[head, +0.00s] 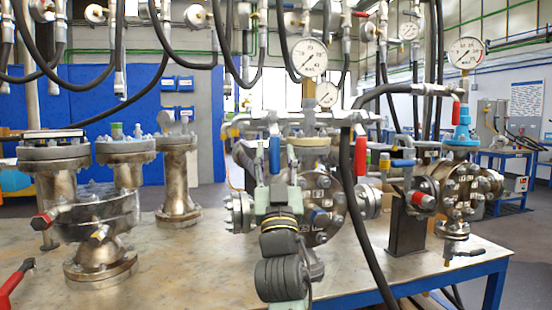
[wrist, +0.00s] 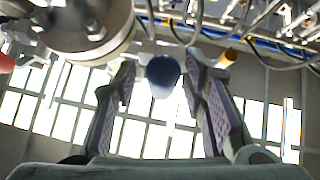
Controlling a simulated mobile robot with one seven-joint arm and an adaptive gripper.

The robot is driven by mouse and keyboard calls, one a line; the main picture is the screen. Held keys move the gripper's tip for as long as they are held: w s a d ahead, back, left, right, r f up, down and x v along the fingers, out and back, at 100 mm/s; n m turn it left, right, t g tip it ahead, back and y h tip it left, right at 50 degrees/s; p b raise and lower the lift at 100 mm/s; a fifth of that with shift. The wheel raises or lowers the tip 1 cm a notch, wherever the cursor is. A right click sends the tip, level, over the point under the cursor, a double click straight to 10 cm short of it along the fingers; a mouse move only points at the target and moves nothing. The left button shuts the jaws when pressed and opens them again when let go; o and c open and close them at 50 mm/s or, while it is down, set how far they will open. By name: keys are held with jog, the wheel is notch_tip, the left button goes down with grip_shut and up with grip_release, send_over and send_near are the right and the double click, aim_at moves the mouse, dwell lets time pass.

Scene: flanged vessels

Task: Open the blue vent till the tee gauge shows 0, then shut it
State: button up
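My gripper (head: 276,166) is raised in front of the middle vessel (head: 322,190), fingers pointing up. In the wrist view its two fingers (wrist: 162,82) stand apart, with a round-ended blue handle (wrist: 162,72) between their tips. Gaps show on both sides, so the fingers do not look closed on it. The blue handle (head: 275,155) also shows between the fingers in the head view. A round gauge (head: 310,57) stands above the middle vessel and another gauge (head: 466,52) above the right one. Their needles are too small to read surely, and I cannot tell which is the tee gauge.
Flanged vessels (head: 97,205) stand at the left of the bench (head: 190,260). A black hose (head: 360,225) hangs close to the right of my gripper. A red handle (head: 361,155) and another blue handle (head: 403,162) are to the right. The front-left bench top is mostly clear.

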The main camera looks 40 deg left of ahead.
jog(key=v, duration=1.2)
